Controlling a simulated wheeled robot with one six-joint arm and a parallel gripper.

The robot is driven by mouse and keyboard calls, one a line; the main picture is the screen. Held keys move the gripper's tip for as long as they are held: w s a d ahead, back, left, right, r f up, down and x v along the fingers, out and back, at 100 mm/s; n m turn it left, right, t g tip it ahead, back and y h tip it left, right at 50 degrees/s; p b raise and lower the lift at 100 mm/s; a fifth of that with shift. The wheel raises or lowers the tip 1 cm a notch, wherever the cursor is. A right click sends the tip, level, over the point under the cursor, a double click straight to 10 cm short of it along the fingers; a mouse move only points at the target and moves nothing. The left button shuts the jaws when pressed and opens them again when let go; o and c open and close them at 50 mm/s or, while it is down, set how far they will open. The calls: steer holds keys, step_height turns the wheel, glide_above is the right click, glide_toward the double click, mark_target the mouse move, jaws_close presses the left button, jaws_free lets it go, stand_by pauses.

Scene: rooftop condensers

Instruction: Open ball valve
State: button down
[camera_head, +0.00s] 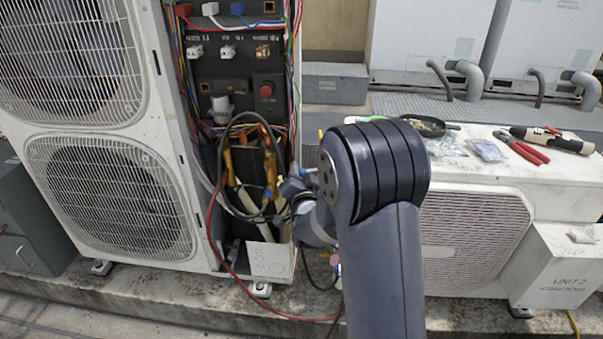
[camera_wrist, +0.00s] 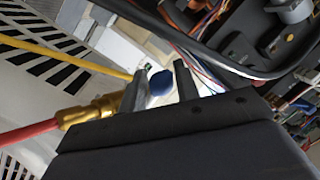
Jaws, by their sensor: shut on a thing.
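In the wrist view, my gripper (camera_wrist: 160,88) has its two dark fingers on either side of a small blue piece (camera_wrist: 161,84), which looks like the ball valve's handle. It is shut on that piece. A brass fitting (camera_wrist: 95,112) with a red hose (camera_wrist: 28,132) lies just left of the fingers. In the head view, my arm reaches into the open bay of the tall condenser unit (camera_head: 158,120). Brass fittings (camera_head: 270,166) and looped hoses show beside my wrist there. My arm hides the fingertips and the blue piece in that view, and the handle's angle cannot be told.
A red hose (camera_head: 212,225) hangs in front of the bay. At right, a low unit (camera_head: 560,185) carries red-handled pliers (camera_head: 522,150) and other tools. A yellow hose (camera_wrist: 60,55) crosses the wrist view.

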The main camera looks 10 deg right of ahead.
steer(key=shift+s+n+y+b, duration=0.1)
steer(key=shift+n+y+b, duration=0.2)
steer(key=n+y+b, duration=0.1)
steer(key=s+f+n+y+b, duration=0.1)
steer(key=n, duration=0.1)
steer(key=shift+d, duration=0.15)
steer(key=s+d+n+g+y+p, duration=0.1)
steer(key=n+g+y+p, duration=0.1)
steer(key=n+p, duration=0.1)
steer(key=s+d+f+n+g+y+p, duration=0.1)
steer(key=n+g+y+p, duration=0.1)
steer(key=n+y+p, duration=0.1)
steer(key=s+d+n+g+y+p, duration=0.1)
steer(key=n+g+y+p, duration=0.1)
steer(key=n+p, duration=0.3)
steer(key=shift+s+d+f, duration=0.1)
steer(key=shift+s+f, duration=0.2)
steer(key=shift+f, duration=0.1)
steer(key=c, duration=1.3)
jaws_free()
steer(key=shift+o, duration=0.8)
steer(key=shift+s+f, duration=0.1)
steer(key=shift+f, duration=0.05)
